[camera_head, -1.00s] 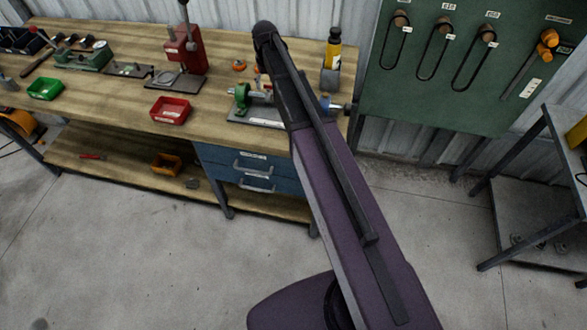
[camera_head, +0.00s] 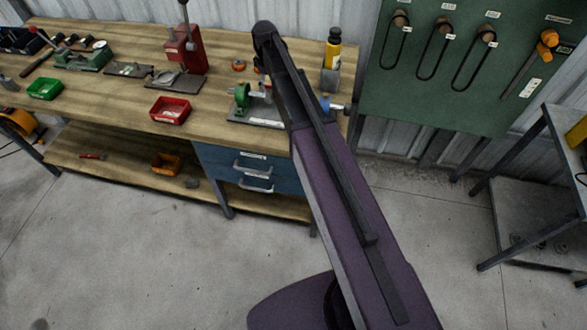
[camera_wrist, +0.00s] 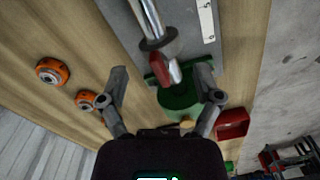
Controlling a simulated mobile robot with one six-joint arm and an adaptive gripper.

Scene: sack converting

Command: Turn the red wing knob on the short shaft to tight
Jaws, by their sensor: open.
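The red wing knob (camera_wrist: 165,71) is in the wrist view, at the end of a bright metal shaft (camera_wrist: 149,14) with a dark collar, in front of a green housing (camera_wrist: 180,101). My gripper (camera_wrist: 161,72) is open, with one finger on each side of the knob. In the head view the green housing (camera_head: 242,94) stands on a grey plate at the bench's right end. My dark arm crosses in front and hides part of the fixture; I cannot make out the knob or fingers there.
Two orange round pieces (camera_wrist: 53,72) lie on the wooden bench left of my gripper in the wrist view. A red bin (camera_head: 170,110), a green bin (camera_head: 45,88) and a red press (camera_head: 186,50) stand further left. A yellow bottle (camera_head: 333,48) stands behind the fixture.

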